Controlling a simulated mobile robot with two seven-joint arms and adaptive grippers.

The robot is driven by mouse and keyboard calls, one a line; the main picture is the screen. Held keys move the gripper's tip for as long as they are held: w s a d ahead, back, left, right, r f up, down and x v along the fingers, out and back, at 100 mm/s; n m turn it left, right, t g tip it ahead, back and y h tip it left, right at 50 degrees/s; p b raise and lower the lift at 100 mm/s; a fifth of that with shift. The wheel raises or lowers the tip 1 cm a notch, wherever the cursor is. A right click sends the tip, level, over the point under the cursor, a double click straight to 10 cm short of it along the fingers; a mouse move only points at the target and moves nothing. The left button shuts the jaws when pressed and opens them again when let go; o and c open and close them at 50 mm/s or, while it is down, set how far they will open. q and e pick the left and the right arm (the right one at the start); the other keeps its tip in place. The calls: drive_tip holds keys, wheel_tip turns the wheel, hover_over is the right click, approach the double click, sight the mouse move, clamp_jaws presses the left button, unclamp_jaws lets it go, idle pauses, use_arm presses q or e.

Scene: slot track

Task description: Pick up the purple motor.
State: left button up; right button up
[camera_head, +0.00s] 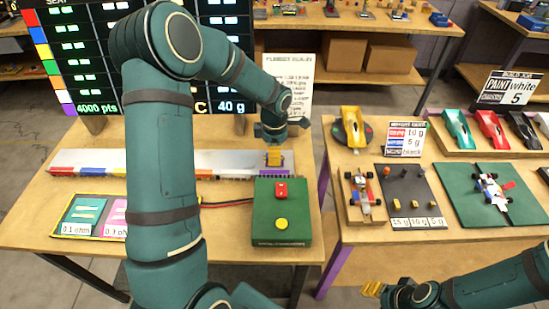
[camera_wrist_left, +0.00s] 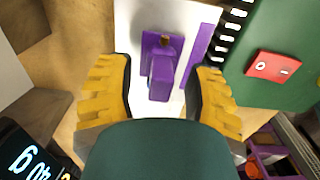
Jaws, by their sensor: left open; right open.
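The purple motor (camera_wrist_left: 161,78) lies on the white track (camera_wrist_left: 133,20) in the left wrist view. My left gripper (camera_wrist_left: 163,72) is open, with one yellow finger on each side of the motor and visible gaps between. In the head view, my left gripper (camera_head: 273,157) is over the right end of the long white track (camera_head: 150,160), and its fingers mostly hide the motor. My right gripper (camera_head: 374,289) is at the bottom, open and empty, away from the motor.
A green box (camera_head: 265,222) with a red switch (camera_head: 281,190) and a yellow button (camera_head: 281,224) stands just in front of the track's end. A scoreboard (camera_head: 80,55) stands behind. The right table (camera_head: 400,238) holds toy cars and weights. A gap separates the tables.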

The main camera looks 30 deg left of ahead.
use_arm(q)
clamp_jaws()
